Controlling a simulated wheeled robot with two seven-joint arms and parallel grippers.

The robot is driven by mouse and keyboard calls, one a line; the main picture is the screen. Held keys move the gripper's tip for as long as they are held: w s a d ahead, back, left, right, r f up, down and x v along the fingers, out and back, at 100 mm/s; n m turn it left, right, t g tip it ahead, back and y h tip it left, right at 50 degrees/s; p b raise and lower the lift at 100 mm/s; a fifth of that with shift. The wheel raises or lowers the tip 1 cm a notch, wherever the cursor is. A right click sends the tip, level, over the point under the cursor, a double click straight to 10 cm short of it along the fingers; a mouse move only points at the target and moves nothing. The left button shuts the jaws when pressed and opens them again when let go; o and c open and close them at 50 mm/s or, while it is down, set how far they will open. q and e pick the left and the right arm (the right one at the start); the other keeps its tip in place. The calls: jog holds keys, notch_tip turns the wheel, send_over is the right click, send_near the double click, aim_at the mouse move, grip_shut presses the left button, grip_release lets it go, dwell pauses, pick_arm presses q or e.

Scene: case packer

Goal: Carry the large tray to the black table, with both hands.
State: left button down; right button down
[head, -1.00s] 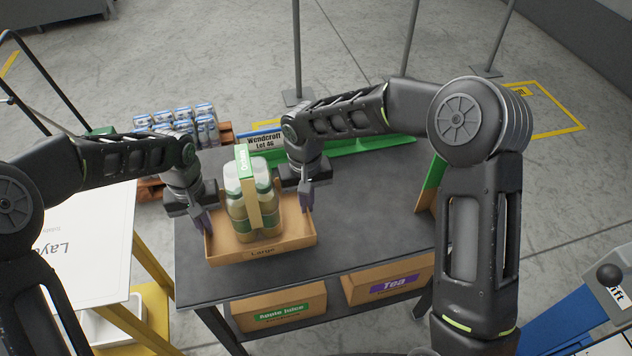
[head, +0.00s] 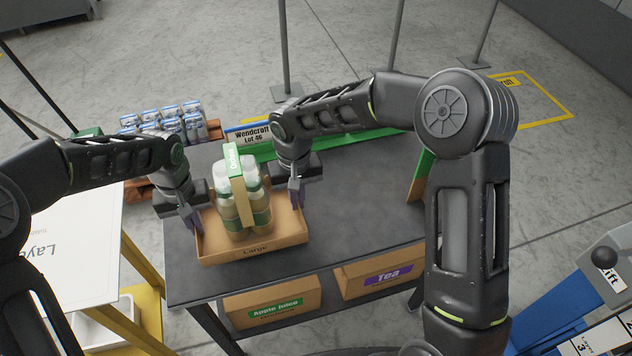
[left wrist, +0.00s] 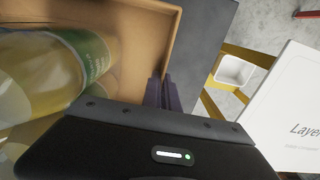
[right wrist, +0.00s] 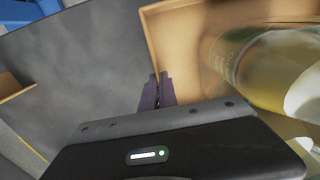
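The large tray (head: 212,256) is a shallow tan box with "Large" on its front wall. It appears to rest level on the left part of the dark table top (head: 350,215). A pack of several bottles with a green-topped carrier (head: 234,160) stands upright in it. My left gripper (head: 192,219) is at the tray's left wall, and the left wrist view shows its fingers (left wrist: 163,92) close together on that wall. My right gripper (head: 296,192) is at the right wall, with its fingers (right wrist: 156,92) close together on it. The fingertips' inner faces are hidden.
Boxes marked Apple Juice (head: 240,313) and Tea (head: 360,288) sit on the shelf below. A green ledge with a Wendcroft sign (head: 250,137) runs along the back. A white board (head: 70,255) stands left. The table top right of the tray is clear.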

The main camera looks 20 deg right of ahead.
pick_arm(q)
jog(key=shift+f, duration=0.15)
pick_arm(e)
jog(key=shift+f, duration=0.1)
